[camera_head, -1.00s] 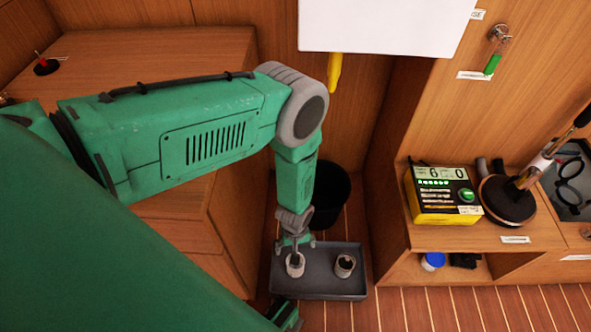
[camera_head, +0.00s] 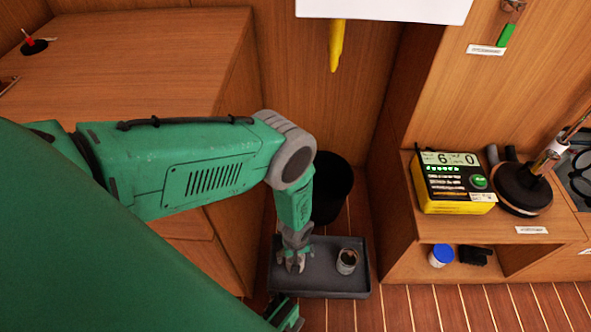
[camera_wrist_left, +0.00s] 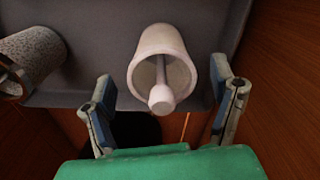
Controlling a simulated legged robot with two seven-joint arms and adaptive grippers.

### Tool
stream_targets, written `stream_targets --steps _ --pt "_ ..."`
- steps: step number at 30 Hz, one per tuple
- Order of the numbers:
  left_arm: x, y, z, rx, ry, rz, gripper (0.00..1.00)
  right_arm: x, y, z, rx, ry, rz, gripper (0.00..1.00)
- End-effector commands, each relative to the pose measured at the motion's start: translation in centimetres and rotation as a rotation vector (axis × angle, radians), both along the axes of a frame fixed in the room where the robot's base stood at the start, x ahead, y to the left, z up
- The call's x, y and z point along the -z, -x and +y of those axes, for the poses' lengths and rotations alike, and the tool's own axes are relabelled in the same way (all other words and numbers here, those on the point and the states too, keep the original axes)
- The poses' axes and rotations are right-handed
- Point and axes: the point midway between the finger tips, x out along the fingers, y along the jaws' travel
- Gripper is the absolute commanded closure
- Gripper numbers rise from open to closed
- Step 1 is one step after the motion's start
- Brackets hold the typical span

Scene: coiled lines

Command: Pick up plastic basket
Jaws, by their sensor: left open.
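No object is clearly a plastic basket; a black round bin (camera_head: 334,188) stands on the floor behind my left forearm, partly hidden. In front of it lies a dark grey tray (camera_head: 325,285). My left gripper (camera_head: 294,266) points down over the tray's left half, open and empty. In the left wrist view its spread fingers (camera_wrist_left: 163,112) lie either side of a white cup (camera_wrist_left: 160,45) holding a white pestle (camera_wrist_left: 161,97). The gripper hides this cup in the head view. A speckled grey cup (camera_head: 347,262) stands on the tray to the right. My right gripper is not visible.
A wooden cabinet (camera_head: 232,130) stands left of the tray. At right, a wooden shelf unit (camera_head: 405,265) bears a yellow-black device (camera_head: 453,185), with a blue-lidded jar (camera_head: 441,256) below. Striped floor (camera_head: 440,308) is clear in front. A white panel (camera_head: 385,8) hangs above.

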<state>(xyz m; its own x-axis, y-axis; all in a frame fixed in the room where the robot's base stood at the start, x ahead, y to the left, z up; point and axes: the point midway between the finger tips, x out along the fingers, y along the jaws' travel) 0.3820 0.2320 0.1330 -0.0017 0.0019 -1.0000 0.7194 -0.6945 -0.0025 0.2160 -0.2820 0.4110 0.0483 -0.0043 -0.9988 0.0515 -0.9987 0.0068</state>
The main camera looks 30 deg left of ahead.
Motion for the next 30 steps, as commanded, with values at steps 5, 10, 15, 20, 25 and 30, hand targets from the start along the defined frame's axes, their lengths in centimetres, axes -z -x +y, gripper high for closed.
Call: stream_targets --steps 5,10,15,20,25,30 --pt "0.4 0.0 0.1 0.0 0.001 0.0 0.22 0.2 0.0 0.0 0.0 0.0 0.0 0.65" --pt "0.4 0.0 0.1 0.0 0.003 0.0 0.43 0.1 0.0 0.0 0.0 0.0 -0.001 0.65" --pt "0.4 0.0 0.1 0.0 0.001 0.0 0.82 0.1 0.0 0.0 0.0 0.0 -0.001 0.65" --pt "0.3 0.0 0.1 0.0 0.001 0.001 0.82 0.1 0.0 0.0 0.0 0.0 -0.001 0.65" --pt "-0.9 -0.1 0.1 0.0 0.001 0.0 0.82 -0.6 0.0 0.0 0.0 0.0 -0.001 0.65" --pt "-4.4 -0.1 0.1 0.0 0.001 -0.001 0.82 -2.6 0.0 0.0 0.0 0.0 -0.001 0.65"
